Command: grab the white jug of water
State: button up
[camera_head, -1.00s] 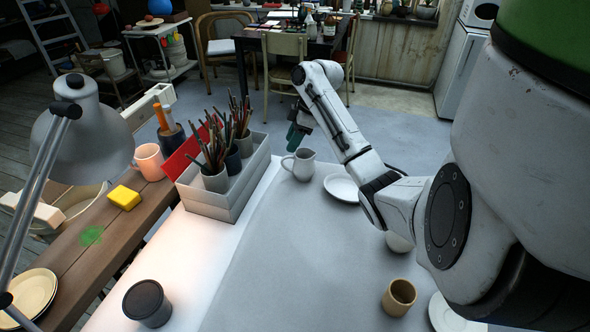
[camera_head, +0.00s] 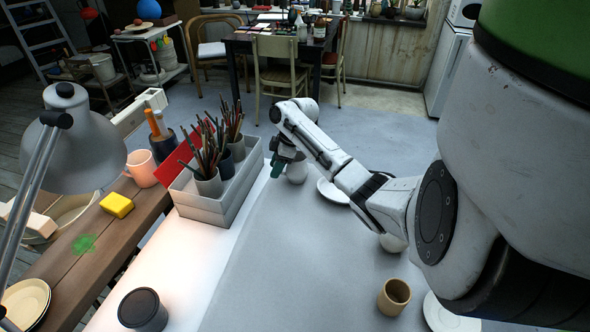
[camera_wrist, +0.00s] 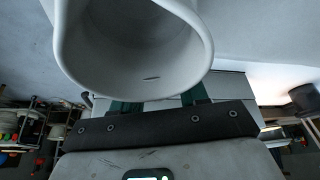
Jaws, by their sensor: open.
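My gripper (camera_head: 280,166) is open, at the jug's left side in the head view. Its green fingers (camera_wrist: 160,100) are partly covered by the jug in the wrist view, so their tips and any contact are hidden.
A grey tray (camera_head: 205,208) with cups of brushes stands left of the jug. A tan cup (camera_head: 393,297) and a dark-lidded jar (camera_head: 143,309) stand nearer. The middle of the covering is clear.

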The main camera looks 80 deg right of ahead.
jog(key=shift+c, duration=0.2)
grip_shut()
dwell(0.5)
